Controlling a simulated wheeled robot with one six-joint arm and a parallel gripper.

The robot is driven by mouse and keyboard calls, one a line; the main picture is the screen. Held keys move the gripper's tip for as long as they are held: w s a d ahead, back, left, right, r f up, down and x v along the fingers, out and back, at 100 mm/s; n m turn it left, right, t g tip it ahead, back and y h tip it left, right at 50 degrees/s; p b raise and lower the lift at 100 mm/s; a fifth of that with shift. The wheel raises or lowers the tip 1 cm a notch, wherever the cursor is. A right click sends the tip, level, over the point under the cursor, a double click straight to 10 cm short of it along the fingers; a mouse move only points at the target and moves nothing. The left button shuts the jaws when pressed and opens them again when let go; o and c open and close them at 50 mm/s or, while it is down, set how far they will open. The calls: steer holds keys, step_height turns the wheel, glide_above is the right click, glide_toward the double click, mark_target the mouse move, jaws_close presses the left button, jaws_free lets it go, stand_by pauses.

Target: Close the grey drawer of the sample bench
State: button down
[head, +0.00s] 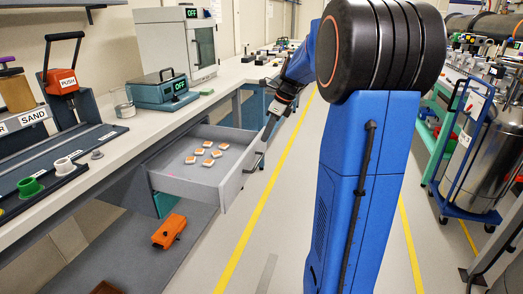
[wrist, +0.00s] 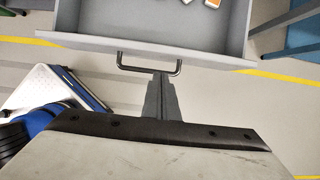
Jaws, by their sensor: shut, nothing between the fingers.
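The grey drawer (head: 188,187) of the sample bench stands pulled out under the worktop, with several small white-and-orange pieces (head: 206,152) inside. Its dark bar handle (head: 254,163) is on the front panel, which faces the aisle. In the wrist view the drawer front (wrist: 215,55) spans the top and the handle (wrist: 148,72) hangs below it. My gripper (wrist: 161,76) is shut with nothing in it. Its fingertips are at the right part of the handle; I cannot tell whether they touch it. In the head view my gripper (head: 266,138) is beside the drawer front.
An orange object (head: 169,231) lies below the drawer. A steel tank (head: 480,150) on a blue trolley stands at right. The aisle floor (head: 262,215) beside the drawer is clear.

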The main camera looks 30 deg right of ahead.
mark_target(257, 153)
steer(key=x, duration=0.9)
steer(key=shift+w+a+f, duration=0.1)
steer(key=shift+w+f, duration=0.05)
steer(key=shift+f, duration=0.25)
steer(key=w+a, duration=0.5)
steer(key=w, duration=0.2)
steer(key=w+a, duration=0.6)
steer(key=w, duration=0.1)
steer(key=w+a, duration=0.6)
steer(key=w, duration=0.1)
steer(key=shift+w, duration=0.4)
steer(key=shift+w+a, duration=0.4)
steer(key=shift+w, duration=0.05)
steer(key=shift+w+a+r, duration=0.1)
steer(key=shift+w, duration=0.05)
steer(key=shift+w+r, duration=0.1)
